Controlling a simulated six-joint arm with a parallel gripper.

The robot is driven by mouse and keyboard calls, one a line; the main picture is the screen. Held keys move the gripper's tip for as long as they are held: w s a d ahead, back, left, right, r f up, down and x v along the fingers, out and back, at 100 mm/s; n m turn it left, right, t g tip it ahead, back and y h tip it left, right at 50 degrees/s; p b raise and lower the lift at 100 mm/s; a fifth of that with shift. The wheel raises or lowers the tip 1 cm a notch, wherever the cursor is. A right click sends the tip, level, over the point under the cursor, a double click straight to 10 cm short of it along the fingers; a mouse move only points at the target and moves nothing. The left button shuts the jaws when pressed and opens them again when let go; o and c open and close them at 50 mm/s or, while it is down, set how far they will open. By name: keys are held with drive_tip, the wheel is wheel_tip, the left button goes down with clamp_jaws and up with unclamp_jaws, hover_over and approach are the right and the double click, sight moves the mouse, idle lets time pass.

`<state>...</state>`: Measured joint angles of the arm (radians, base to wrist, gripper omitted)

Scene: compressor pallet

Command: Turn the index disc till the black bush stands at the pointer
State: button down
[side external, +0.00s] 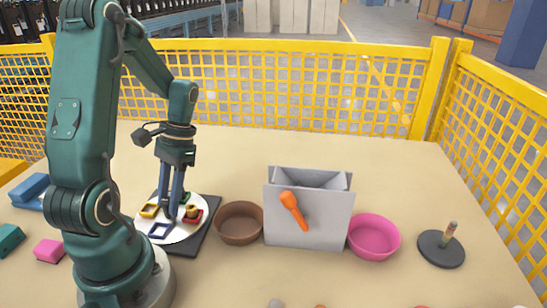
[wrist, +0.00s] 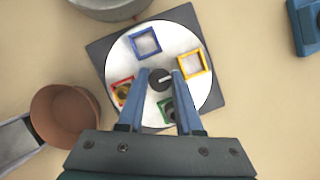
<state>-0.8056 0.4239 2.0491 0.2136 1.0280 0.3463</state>
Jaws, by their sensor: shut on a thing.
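The white index disc (side external: 181,233) lies on a dark square plate (side external: 208,237); the disc also shows in the wrist view (wrist: 124,62). It carries a blue frame (wrist: 145,42), a yellow frame (wrist: 206,61), a red frame (wrist: 113,90) and a green frame (wrist: 164,104). The blue frame looks empty. An olive-brown piece (wrist: 124,92) sits in the red frame. Something dark shows in the green frame, partly behind a finger; I cannot tell if it is the black bush. My gripper (wrist: 163,73) is shut on the dark central knob (wrist: 157,82), which bears a pale line.
A brown bowl (side external: 239,223) stands close right of the plate. Beyond it are a grey box (side external: 309,222) with an orange piece (side external: 292,208) at its front, a pink bowl (side external: 374,237) and a dark round base with a peg (side external: 441,249). Yellow mesh fencing (side external: 290,85) bounds the table.

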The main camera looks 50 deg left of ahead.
sight(168, 199)
drive_tip(key=shift+n+h, duration=0.3)
drive_tip(key=shift+n, duration=0.4)
drive_tip(key=shift+a+n+t+h, duration=0.1)
drive_tip(key=shift+n+t+h, duration=0.35)
drive_tip(key=shift+n, duration=1.15)
drive_tip(key=shift+s+n+t+h, duration=0.1)
drive_tip(key=shift+n+t+h, duration=0.45)
drive_tip(key=shift+n, duration=1.85)
drive_tip(key=c, duration=0.6)
unclamp_jaws()
drive_tip(key=v, duration=0.4)
drive_tip(key=shift+a, duration=0.1)
drive_tip(key=shift+a+r, duration=0.15)
drive_tip(key=shift+r, duration=0.4)
